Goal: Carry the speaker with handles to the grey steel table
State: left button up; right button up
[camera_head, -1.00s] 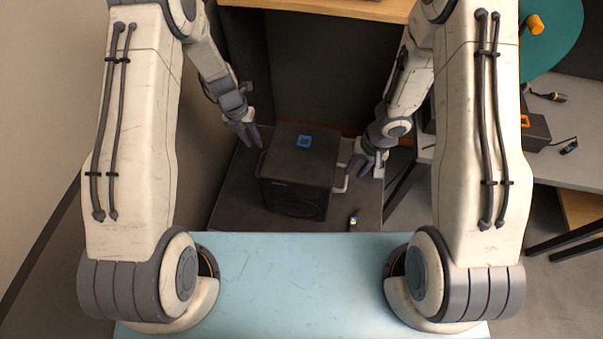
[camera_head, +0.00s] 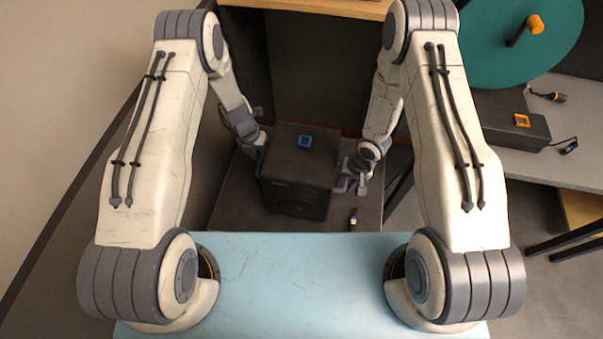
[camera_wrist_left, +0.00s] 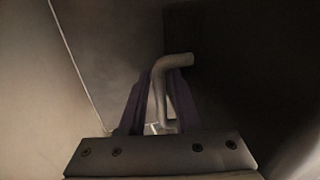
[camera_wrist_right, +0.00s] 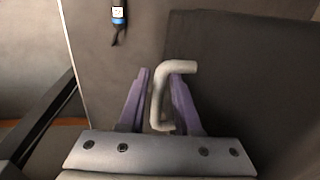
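The speaker (camera_head: 300,160) is a dark box with a blue square mark on top, standing upright on a dark low surface (camera_head: 232,205). My left gripper (camera_head: 259,150) is at its left side. In the left wrist view the open purple fingers stand either side of a pale bent handle (camera_wrist_left: 158,88). My right gripper (camera_head: 352,184) is low at its right side. In the right wrist view its open fingers straddle the other handle (camera_wrist_right: 158,95), the right finger very close to it. A light grey table (camera_head: 560,172) with dark legs stands at the right.
On the grey table are a black box (camera_head: 512,132) with an orange mark, a teal disc (camera_head: 490,50) with an orange knob, and small cables. A small connector (camera_head: 353,218) lies right of the speaker. Dark panels and a wooden top (camera_head: 320,8) stand behind.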

pick_arm(q)
grip_shut()
pick_arm(e)
grip_shut()
pick_arm(q)
jog(key=shift+w+r, duration=0.1)
pick_arm(e)
jog(key=shift+w+r, duration=0.1)
dwell(1.0)
